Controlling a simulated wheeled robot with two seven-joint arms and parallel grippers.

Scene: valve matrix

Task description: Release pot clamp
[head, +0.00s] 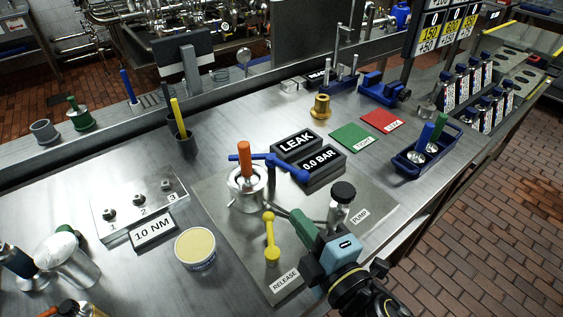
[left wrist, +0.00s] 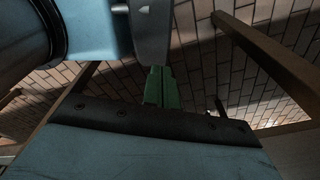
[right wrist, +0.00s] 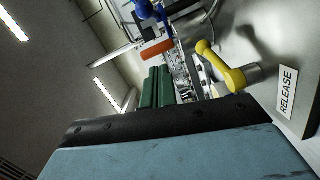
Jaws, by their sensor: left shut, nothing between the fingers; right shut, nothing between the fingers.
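The metal pot (head: 246,190) stands on the grey plate, with an orange-handled part (head: 244,160) upright in its middle. A blue clamp lever (head: 285,165) lies across the pot's top and reaches right toward the gauge block. The blue lever also shows in the right wrist view (right wrist: 148,10). A yellow handle (head: 269,235) stands by the RELEASE label; it shows in the right wrist view (right wrist: 220,68). My right gripper (head: 297,218) is shut and empty, right of the yellow handle and apart from the pot. My left gripper (left wrist: 161,74) is shut and empty, outside the head view.
LEAK (head: 296,143) and 0.0 BAR (head: 323,166) blocks stand behind the pot. A black-knobbed pump (head: 342,200) is close to my right gripper. A tan-topped tub (head: 195,247) and a bolt plate (head: 140,208) lie left. A blue tray (head: 425,155) is at right.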

